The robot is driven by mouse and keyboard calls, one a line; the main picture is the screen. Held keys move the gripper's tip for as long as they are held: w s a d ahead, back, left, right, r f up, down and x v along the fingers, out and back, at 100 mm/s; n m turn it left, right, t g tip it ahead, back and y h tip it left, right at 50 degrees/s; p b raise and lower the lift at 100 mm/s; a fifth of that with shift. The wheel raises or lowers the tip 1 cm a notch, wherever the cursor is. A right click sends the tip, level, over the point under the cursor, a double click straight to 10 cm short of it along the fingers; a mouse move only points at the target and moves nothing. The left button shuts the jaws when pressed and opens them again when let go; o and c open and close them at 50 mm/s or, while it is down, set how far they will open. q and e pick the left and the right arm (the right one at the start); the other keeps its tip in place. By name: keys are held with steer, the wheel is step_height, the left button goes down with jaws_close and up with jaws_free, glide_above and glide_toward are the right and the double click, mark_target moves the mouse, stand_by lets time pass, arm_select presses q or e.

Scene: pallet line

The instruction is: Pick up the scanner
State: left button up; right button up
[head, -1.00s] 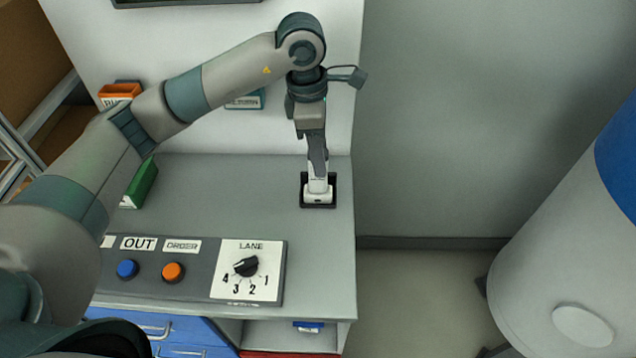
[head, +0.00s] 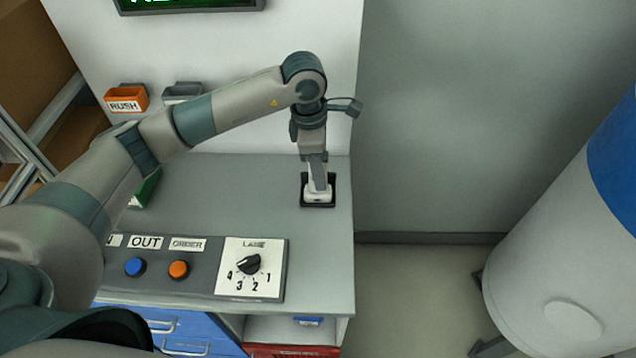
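The scanner (head: 318,196) is a small white device standing in a black square holder (head: 304,203) near the right edge of the grey counter. My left gripper (head: 317,184) points straight down over it, with its fingers down at the scanner's upper part. The fingers overlap in this view, and they hide part of the scanner, so whether they are closed on it cannot be made out. My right gripper is not in view.
A control panel (head: 207,262) with blue and orange buttons and a lane dial lies at the counter's front. A green object (head: 146,190) is partly behind my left arm. An orange RUSH bin (head: 127,98) and a grey bin (head: 182,93) hang on the back wall. A large blue-and-white cylinder (head: 570,240) stands right.

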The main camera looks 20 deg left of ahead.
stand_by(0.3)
arm_select(q)
jaws_close()
steer(key=shift+r, duration=0.1)
steer(key=shift+r+b, duration=0.7)
steer(key=shift+r, duration=0.05)
step_height(320, 180, up, 2)
steer(key=shift+r+b, duration=0.2)
steer(key=shift+b, duration=0.55)
steer(key=s+d+r+b, duration=0.4)
steer(key=s+r, duration=0.3)
steer(key=s, duration=0.3)
steer(key=shift+s+d, duration=0.25)
steer(key=shift+d, duration=0.35)
